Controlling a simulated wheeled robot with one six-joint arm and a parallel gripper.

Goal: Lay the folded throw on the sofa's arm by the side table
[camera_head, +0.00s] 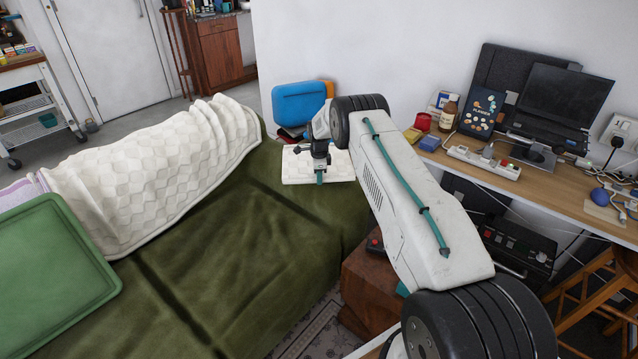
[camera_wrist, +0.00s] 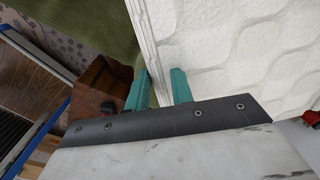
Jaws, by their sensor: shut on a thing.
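The folded throw (camera_head: 296,170) is white and quilted. It is at the far right end of the dark green sofa (camera_head: 225,265), by what looks like the sofa's arm; I cannot tell whether it touches the fabric. My gripper (camera_head: 320,176) is shut on its edge. In the wrist view the throw (camera_wrist: 225,45) fills the upper right, with its layered edge between the teal fingers of my gripper (camera_wrist: 158,86). The brown wooden side table (camera_head: 368,285) stands right of the sofa, partly hidden by my arm. It also shows in the wrist view (camera_wrist: 98,85).
A white quilted cover (camera_head: 150,175) lies along the sofa's back, with a green tray-like panel (camera_head: 50,275) at left. A blue case (camera_head: 298,102) stands beyond the throw. A cluttered desk (camera_head: 560,195) stands to the right, with a stool (camera_head: 600,285) below.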

